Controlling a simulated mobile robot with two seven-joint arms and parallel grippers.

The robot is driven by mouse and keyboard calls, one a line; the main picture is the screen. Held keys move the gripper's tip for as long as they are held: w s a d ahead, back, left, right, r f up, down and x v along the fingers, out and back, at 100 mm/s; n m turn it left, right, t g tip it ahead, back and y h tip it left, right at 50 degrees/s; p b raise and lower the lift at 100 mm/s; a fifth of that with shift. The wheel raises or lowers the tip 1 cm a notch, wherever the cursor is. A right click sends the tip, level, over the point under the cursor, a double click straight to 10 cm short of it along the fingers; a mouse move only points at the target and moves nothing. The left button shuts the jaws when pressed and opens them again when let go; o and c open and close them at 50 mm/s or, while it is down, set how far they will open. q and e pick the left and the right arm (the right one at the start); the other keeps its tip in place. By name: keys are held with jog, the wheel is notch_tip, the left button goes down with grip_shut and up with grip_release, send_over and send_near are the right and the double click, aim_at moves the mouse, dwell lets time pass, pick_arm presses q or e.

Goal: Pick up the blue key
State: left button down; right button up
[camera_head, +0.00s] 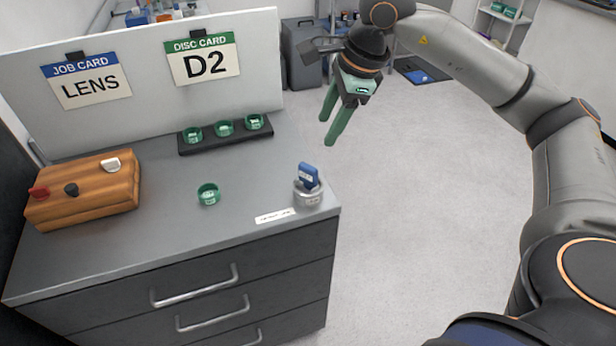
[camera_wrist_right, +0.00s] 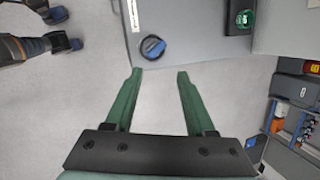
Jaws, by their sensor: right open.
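The blue key (camera_head: 308,177) stands upright in a round silver holder (camera_head: 307,194) near the right edge of the cabinet top. In the right wrist view the blue key (camera_wrist_right: 152,46) shows from above, just beyond the fingertips. My right gripper (camera_head: 338,130) has green fingers and is open and empty. It hangs over the floor, beyond the cabinet's right edge, apart from the key. Its fingers also show in the right wrist view (camera_wrist_right: 160,75). My left gripper is in neither view.
A green ring (camera_head: 208,194) lies on the grey cabinet top (camera_head: 160,230). A black rack (camera_head: 226,140) holds three green rings at the back. A wooden block (camera_head: 84,192) with red, black and white knobs stands left. A white panel (camera_head: 140,95) carries two cards. Floor right of the cabinet is clear.

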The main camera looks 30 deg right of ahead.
aim_at(309, 167)
jog(key=f+m, duration=0.2)
jog(key=m, duration=0.1)
jog(key=w+f+m, duration=0.1)
jog(key=f+m, duration=0.2)
jog(key=a+f+m, duration=0.1)
jog(key=f+m, duration=0.2)
jog(key=shift+w+f+t, duration=0.2)
jog(key=shift+w+t, duration=0.1)
jog(key=shift+w, duration=0.1)
jog(key=shift+p+x, duration=0.7)
jog(key=shift+x, duration=2)
jog(key=shift+a+r, duration=0.1)
jog(key=shift+a, duration=0.1)
grip_shut()
